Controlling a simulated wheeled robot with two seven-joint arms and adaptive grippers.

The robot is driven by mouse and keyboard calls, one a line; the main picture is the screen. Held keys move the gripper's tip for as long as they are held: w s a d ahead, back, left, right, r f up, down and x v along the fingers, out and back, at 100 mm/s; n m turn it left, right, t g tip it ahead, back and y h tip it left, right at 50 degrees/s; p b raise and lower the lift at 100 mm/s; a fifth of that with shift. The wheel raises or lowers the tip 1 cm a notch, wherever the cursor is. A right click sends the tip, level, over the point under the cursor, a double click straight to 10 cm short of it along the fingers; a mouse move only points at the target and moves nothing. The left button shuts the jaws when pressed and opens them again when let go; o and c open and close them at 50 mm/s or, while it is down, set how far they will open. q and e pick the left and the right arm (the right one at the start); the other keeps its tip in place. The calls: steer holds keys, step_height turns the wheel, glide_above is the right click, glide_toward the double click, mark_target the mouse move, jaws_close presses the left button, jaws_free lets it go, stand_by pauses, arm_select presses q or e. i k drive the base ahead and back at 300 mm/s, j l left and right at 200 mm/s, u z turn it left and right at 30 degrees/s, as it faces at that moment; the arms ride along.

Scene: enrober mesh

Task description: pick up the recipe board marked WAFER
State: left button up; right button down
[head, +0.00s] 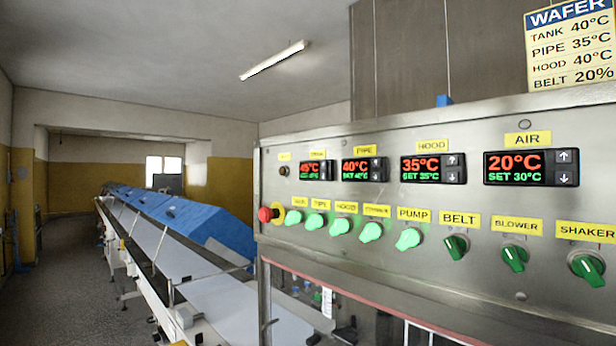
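The recipe board marked WAFER (572,47) is at the top right of the head view. It has a blue heading and a pale yellow face listing TANK 40°C, PIPE 35°C, HOOD 40°C and BELT 20%. It stands above the top edge of the steel control panel, and its right edge is cut off by the frame. I cannot tell what holds it up. Neither of my grippers shows in this view.
The steel control panel (390,270) fills the right side, with lit displays, several green knobs and a red stop button (266,214). A long white conveyor (185,262) with blue covers (205,222) runs away at left. Grey floor (60,285) lies clear at far left.

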mark_target(571, 44)
steer(key=l+z, duration=0.15)
steer(key=z, duration=0.2)
steer(key=l+z, duration=0.4)
steer(key=z, duration=0.25)
steer(key=k+l+u, duration=0.1)
steer(key=k+l, duration=0.1)
